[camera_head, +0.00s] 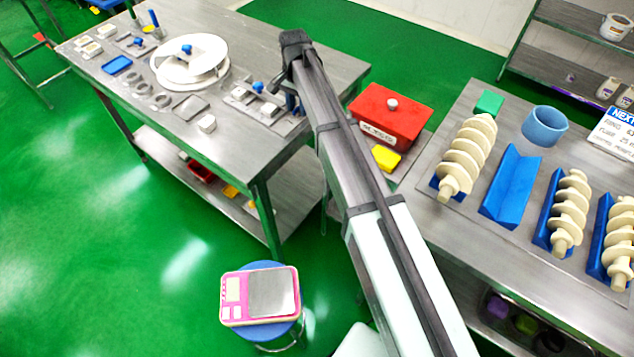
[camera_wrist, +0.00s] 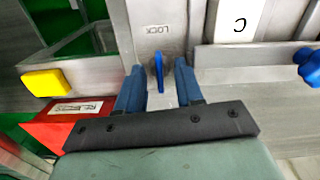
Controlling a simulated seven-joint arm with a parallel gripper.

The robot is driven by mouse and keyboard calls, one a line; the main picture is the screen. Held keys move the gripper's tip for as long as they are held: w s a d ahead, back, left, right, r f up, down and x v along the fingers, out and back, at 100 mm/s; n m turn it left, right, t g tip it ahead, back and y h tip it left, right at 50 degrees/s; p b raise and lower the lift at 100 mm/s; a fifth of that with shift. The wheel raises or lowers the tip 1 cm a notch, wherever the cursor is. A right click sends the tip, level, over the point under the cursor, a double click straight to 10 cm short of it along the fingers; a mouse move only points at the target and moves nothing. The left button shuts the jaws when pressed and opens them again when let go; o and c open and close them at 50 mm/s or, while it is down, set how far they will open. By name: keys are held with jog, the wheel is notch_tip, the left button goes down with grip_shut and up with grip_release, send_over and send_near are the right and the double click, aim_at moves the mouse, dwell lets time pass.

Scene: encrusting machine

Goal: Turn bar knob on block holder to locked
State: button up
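The blue bar knob (camera_wrist: 158,72) stands on a grey metal plate of the block holder (camera_wrist: 146,14), below the printed word LOCK. Its bar runs nearly upright in the wrist view, with the upper end toward the word. My gripper (camera_wrist: 159,70) is open, with one blue finger on each side of the knob. Small gaps show between the fingers and the bar, so I see no grip. In the head view the block holder (camera_head: 243,96) lies on the table beneath my gripper (camera_head: 292,104), and my arm hides the bar knob.
Another blue knob (camera_wrist: 308,66) sits at the right of the wrist view. A white block marked C (camera_wrist: 238,22) is nearby. A red box (camera_head: 388,116) and yellow block (camera_head: 385,158) stand right of the table (camera_head: 330,70). A white round plate assembly (camera_head: 189,60) lies left.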

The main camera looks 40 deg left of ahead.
jog(key=n, duration=0.6)
jog(key=shift+n, duration=0.3)
jog(key=n, duration=0.5)
jog(key=shift+r+n, duration=0.1)
jog(key=shift+n, duration=0.3)
notch_tip(320, 180, up, 14)
jog(key=s+d+f, duration=0.5)
jog(key=d+f, duration=0.2)
jog(key=f, duration=0.2)
jog(key=s+d+f, duration=0.6)
jog(key=d+f, duration=0.1)
jog(key=f, duration=0.2)
jog(key=s+d+f+n, duration=0.1)
jog(key=s+d+f, duration=0.5)
jog(key=f, duration=0.3)
jog(key=shift+d+f+h, duration=0.25)
jog(key=shift+d+h, duration=0.15)
jog(key=shift+d, duration=0.15)
jog(key=shift+s, duration=0.1)
jog(key=shift+o, duration=0.2)
